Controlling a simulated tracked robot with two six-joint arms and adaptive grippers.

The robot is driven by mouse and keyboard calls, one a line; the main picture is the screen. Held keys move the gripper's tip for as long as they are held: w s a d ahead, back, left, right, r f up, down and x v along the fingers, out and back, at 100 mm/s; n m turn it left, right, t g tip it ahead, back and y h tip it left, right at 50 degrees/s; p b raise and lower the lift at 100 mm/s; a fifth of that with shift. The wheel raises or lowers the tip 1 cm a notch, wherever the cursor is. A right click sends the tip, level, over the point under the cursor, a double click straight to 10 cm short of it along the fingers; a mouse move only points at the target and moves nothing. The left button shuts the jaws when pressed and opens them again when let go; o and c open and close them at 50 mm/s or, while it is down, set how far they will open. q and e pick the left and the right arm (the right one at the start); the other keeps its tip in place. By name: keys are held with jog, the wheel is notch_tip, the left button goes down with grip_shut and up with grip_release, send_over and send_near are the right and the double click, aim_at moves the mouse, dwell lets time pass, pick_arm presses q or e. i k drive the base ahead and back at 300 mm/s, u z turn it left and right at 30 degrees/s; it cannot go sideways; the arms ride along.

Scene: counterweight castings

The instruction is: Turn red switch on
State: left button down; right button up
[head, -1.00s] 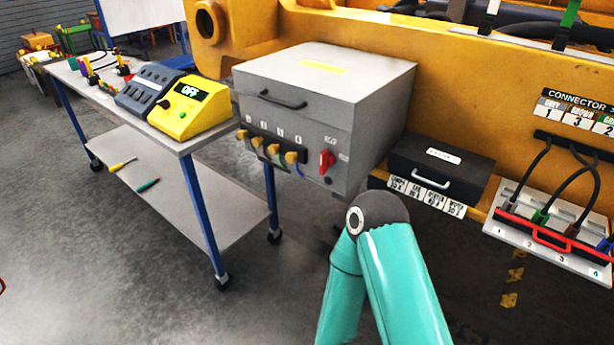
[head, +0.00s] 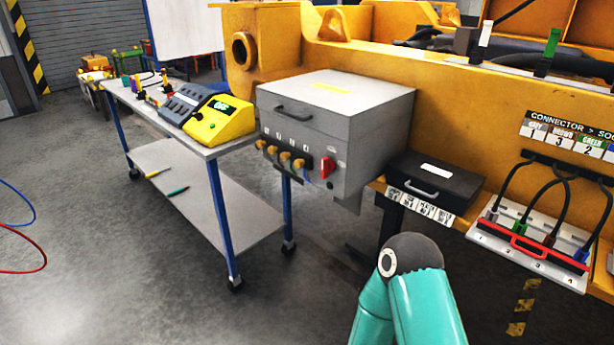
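The red switch (head: 326,167) is a small red handle on the front face of a grey box (head: 345,130), right of a row of yellow connectors (head: 284,158). The handle looks upright, but its markings are too small to read. The grey box is closed and fixed against the yellow machine body. One teal arm of mine with a dark grey joint shows at the bottom, below and right of the box. No gripper fingers show, and the arm is well apart from the switch.
A wheeled table (head: 215,150) with blue legs stands left of the box, carrying a yellow display unit (head: 219,120). A black case (head: 435,181) and a panel with a red bar and cables (head: 530,246) are at the right. Open floor (head: 130,270) lies at the left front.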

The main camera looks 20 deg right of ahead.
aim_at(328, 166)
jog(key=z, duration=0.2)
jog(key=i, duration=0.9)
jog(key=u, duration=0.1)
